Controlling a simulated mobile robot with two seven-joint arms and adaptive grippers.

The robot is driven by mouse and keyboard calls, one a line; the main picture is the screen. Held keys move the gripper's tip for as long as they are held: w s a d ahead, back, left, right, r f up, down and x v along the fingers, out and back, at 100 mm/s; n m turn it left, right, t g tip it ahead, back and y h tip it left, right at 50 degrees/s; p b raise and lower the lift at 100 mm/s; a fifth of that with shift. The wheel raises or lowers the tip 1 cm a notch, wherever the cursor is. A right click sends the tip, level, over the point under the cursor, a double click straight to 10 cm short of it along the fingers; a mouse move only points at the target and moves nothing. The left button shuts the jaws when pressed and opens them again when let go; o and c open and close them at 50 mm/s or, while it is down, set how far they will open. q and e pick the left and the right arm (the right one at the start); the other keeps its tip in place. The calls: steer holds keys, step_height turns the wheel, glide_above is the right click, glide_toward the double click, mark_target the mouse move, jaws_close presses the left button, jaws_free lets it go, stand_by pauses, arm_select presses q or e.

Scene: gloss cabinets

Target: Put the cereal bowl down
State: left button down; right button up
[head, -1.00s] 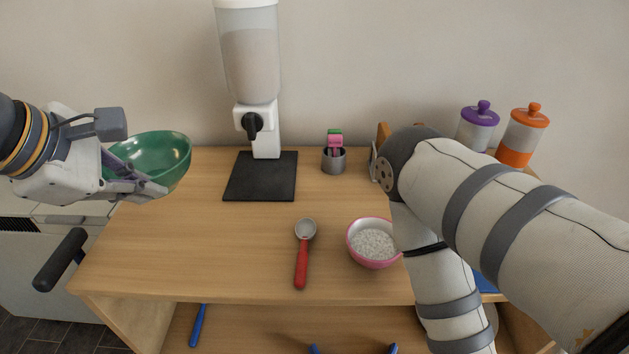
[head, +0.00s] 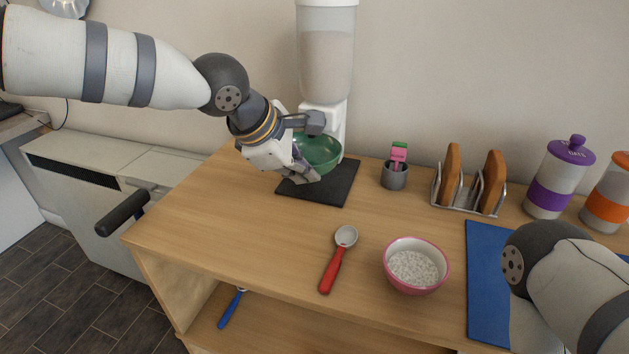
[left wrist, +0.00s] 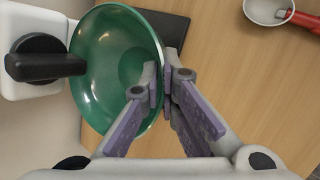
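The green cereal bowl (head: 324,151) is at the cereal dispenser (head: 325,62), over the black mat (head: 333,192). My left gripper (head: 308,172) is shut on its near rim. In the left wrist view, one finger is inside the bowl (left wrist: 103,62) and the other is outside, with the rim between the tips (left wrist: 160,82). The bowl looks empty where its inside shows. I cannot tell whether its base touches the mat. My right gripper is out of view; only part of my right arm shows at the lower right.
A pink bowl (head: 413,286) of white grains and a red-handled scoop (head: 333,268) lie in front. A grey cup (head: 394,177), a toast rack (head: 467,208) and lidded jars (head: 557,174) stand along the back. The worktop's left front is clear.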

arm_select(q)
steer(key=shift+w+d, duration=0.9)
steer(key=shift+w, duration=0.1)
step_height(320, 180, down, 3)
steer(key=shift+w+f, duration=0.1)
steer(key=shift+f, duration=0.05)
steer(key=c, duration=2.2)
jaws_free()
steer(key=shift+f, duration=0.2)
steer(key=shift+c, duration=0.2)
steer(key=o, duration=0.4)
steer(key=shift+o, duration=0.2)
